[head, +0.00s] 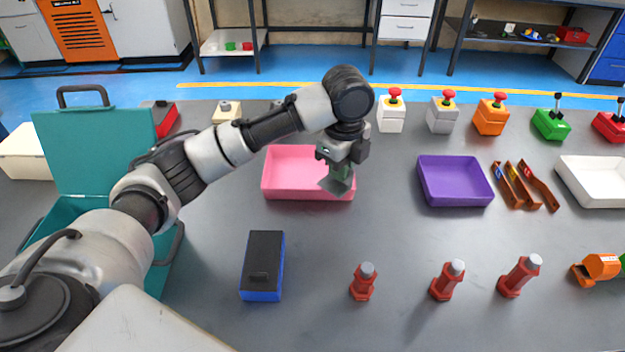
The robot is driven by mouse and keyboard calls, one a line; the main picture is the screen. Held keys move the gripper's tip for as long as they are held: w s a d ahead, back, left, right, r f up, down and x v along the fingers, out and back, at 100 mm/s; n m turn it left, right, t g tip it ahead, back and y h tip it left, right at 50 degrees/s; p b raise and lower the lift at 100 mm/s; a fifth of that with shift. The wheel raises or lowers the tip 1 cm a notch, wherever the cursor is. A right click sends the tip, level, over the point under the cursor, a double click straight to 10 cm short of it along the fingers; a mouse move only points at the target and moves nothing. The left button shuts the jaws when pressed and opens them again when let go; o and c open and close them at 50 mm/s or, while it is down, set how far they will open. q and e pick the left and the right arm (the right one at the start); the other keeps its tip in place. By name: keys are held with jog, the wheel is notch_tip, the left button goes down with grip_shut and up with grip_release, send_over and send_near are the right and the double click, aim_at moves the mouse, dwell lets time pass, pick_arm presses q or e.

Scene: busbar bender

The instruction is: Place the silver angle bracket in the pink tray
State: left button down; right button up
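The pink tray (280,190) stands on the grey table near the middle of the head view. My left gripper (340,174) points down at the tray's right part, in front of its right wall in the picture. It is shut on the silver angle bracket (334,185), a small grey plate hanging tilted at the fingertips. The bracket overlaps the tray's front right corner in the picture; its exact height above the tray cannot be told. The gripper and arm hide part of the tray's right side. My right gripper is not in view.
A purple tray (455,200) stands to the right, with brown bent bars (525,185) and a white tray (600,200) beyond. Push-button boxes (442,115) line the back. A blue box (262,294) and red bolt-like pieces (364,282) stand in front. A teal case (85,150) is open at left.

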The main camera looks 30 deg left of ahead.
pick_arm(q)
jog(key=w+m, duration=0.2)
jog(key=m, duration=0.8)
send_over(304, 186)
notch_tip(304, 186, down, 7)
jog(key=shift+w+r, duration=0.1)
jog(key=shift+f, duration=2.15)
jog(key=shift+f, duration=0.15)
jog(key=c, duration=1.4)
grip_release()
jog(key=shift+o, duration=0.2)
notch_tip(304, 186, up, 12)
jog(key=shift+r+b, duration=0.2)
jog(key=shift+b, duration=0.2)
